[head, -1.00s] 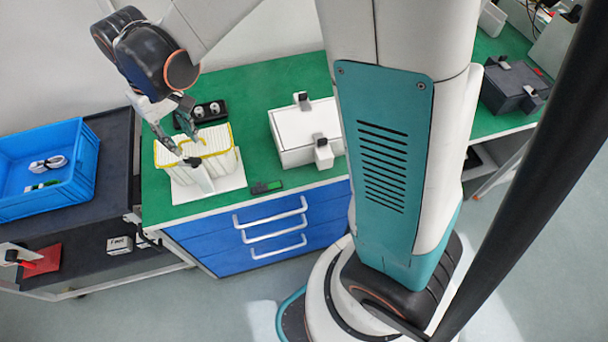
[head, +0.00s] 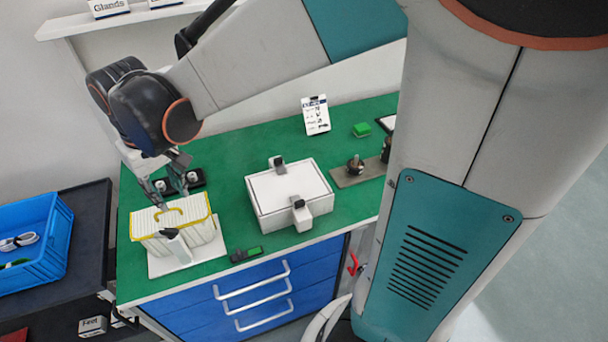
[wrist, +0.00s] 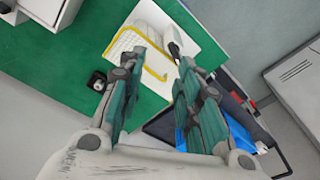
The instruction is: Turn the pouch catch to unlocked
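The pouch (head: 200,233) is a pale striped case with yellow trim, on a white plate (head: 208,252) at the left of the green bench. Its catch (head: 181,248), a white lever with a dark tip, stands tilted at the front; I cannot tell its lock position. In the wrist view the pouch (wrist: 122,46) is partly hidden by a finger, and the catch (wrist: 177,36) shows near the right fingertip. My gripper (head: 175,207) is open and empty above the pouch's back edge, apart from the catch. Its spread fingers also show in the wrist view (wrist: 163,58).
A white box (head: 285,190) with two similar catches stands to the right. A black block with two round white tops (head: 180,181) sits behind the pouch, close to my fingers. A blue bin (head: 45,245) stands left.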

